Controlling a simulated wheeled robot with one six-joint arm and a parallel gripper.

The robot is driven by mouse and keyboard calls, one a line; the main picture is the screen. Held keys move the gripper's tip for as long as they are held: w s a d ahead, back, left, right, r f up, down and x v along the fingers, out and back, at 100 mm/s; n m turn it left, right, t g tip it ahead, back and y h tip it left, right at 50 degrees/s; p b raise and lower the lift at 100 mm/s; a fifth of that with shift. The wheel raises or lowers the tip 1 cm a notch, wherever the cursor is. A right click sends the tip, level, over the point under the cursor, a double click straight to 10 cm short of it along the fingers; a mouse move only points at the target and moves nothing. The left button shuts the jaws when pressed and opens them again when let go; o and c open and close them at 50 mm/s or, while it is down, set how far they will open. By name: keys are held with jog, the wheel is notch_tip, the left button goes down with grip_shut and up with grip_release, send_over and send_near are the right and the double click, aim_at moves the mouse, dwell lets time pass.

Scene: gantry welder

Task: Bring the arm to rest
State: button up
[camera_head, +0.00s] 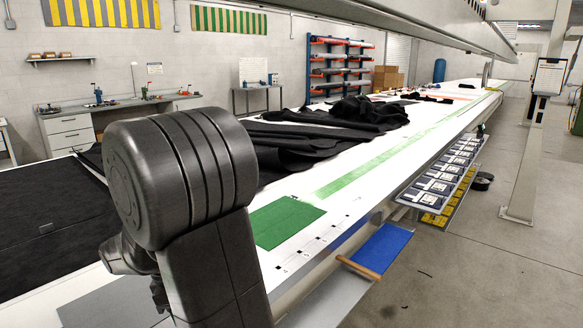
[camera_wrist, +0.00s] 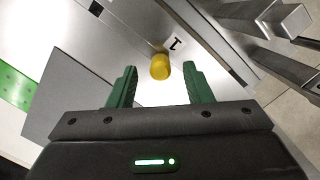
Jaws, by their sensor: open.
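My gripper (camera_wrist: 160,85) shows in the wrist view with its two green fingers spread apart. It is open and nothing is between the fingers. A yellow round object (camera_wrist: 160,67) lies beyond the fingertips, beside a white label marked 1 (camera_wrist: 175,43). In the head view my arm fills the left middle, bent over the long white table (camera_head: 350,178), and it hides my gripper there.
Black cloth (camera_head: 330,128) lies heaped on the table, and a dark sheet (camera_head: 45,225) lies at the left. A green mat (camera_head: 285,221) is right of my arm. A blue tray (camera_head: 382,247) hangs at the table's edge. Floor at the right (camera_head: 490,270) is mostly clear.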

jog(key=shift+d+f, duration=0.2)
jog(key=shift+f, duration=0.85)
jog(key=shift+r+p, duration=0.3)
jog(key=shift+p, duration=0.15)
jog(key=shift+r+p, duration=1.4)
jog(key=shift+r, duration=0.95)
jog(key=shift+f, duration=0.1)
